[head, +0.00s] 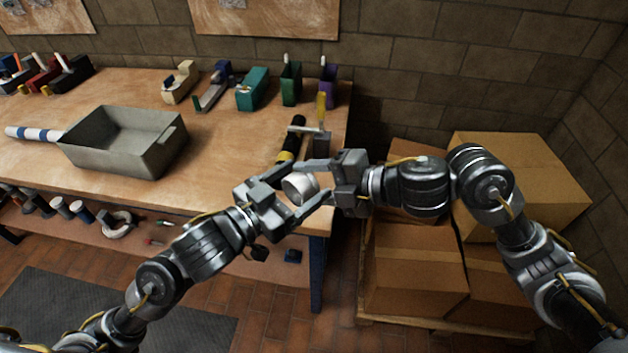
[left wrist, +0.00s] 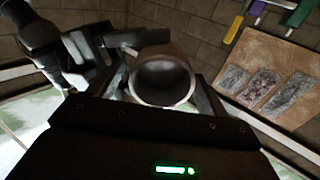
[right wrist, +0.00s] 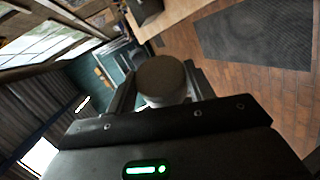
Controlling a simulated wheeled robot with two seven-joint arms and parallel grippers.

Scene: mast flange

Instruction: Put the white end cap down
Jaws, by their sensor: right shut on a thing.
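The white end cap (head: 299,186) is a short, pale cylinder held in the air between my two grippers, in front of the bench's right end. My right gripper (head: 312,181) is shut on it from the right. In the right wrist view the cap (right wrist: 162,80) shows its round grey-brown face between the fingers. My left gripper (head: 290,194) is close on the other side, its fingers spread around the cap, seemingly open. In the left wrist view the cap's open, hollow end (left wrist: 163,80) faces the camera. The fingers partly hide the cap.
The wooden bench (head: 225,125) has free room in its middle. A grey tray (head: 125,140) stands at left beside a blue-and-white striped rod (head: 35,133). A black-and-yellow cylinder (head: 291,140) lies by a vise (head: 320,135) at the right edge. Cardboard boxes (head: 415,265) stand right.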

